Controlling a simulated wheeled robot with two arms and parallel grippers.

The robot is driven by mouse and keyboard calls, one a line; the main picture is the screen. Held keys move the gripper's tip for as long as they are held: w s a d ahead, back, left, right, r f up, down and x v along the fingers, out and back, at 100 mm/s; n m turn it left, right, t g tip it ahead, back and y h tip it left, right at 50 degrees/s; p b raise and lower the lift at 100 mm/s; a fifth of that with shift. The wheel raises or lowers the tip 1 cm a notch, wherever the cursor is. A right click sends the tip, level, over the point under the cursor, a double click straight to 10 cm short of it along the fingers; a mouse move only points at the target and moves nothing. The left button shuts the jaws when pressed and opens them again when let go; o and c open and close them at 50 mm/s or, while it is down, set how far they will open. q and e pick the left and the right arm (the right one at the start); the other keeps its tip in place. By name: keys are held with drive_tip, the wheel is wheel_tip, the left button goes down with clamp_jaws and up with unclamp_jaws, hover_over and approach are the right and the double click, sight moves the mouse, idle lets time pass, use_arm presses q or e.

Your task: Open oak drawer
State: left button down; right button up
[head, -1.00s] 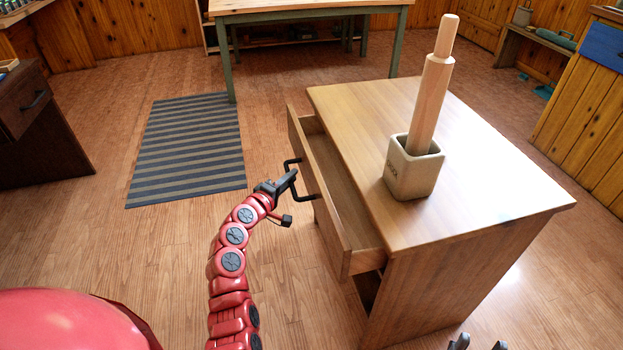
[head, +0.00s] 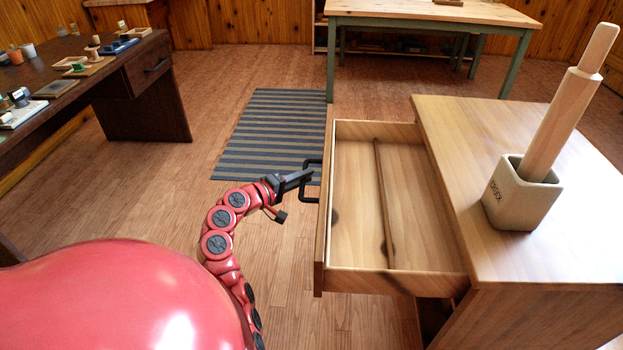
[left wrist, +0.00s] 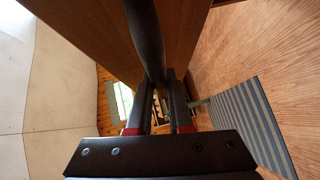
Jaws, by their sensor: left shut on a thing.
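The oak drawer (head: 358,232) stands pulled well out of the oak cabinet (head: 440,190) in the head view. A black bar handle (head: 311,181) is on the drawer's front. My left gripper (head: 302,178) is shut on the handle. In the left wrist view the dark handle bar (left wrist: 146,45) runs between the gripper's fingers (left wrist: 158,98), beside the wooden drawer front (left wrist: 90,35). My right gripper is not in view.
A stone-coloured pot (head: 521,192) with a rolling pin (head: 565,110) in it stands on the cabinet top. A striped rug (head: 265,130) lies behind my left gripper. A dark desk (head: 140,75) with small items is at the left, a green-legged table (head: 430,12) at the back.

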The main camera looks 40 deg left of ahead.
use_arm(q)
drive_tip(key=c, duration=0.8)
unclamp_jaws()
drive_tip(key=shift+c, duration=0.2)
drive_tip(key=p+v, duration=0.3)
drive_tip(key=v, duration=1.4)
drive_tip(key=shift+s, duration=0.15)
drive_tip(key=shift+a+r, duration=0.1)
drive_tip(key=shift+a, duration=0.05)
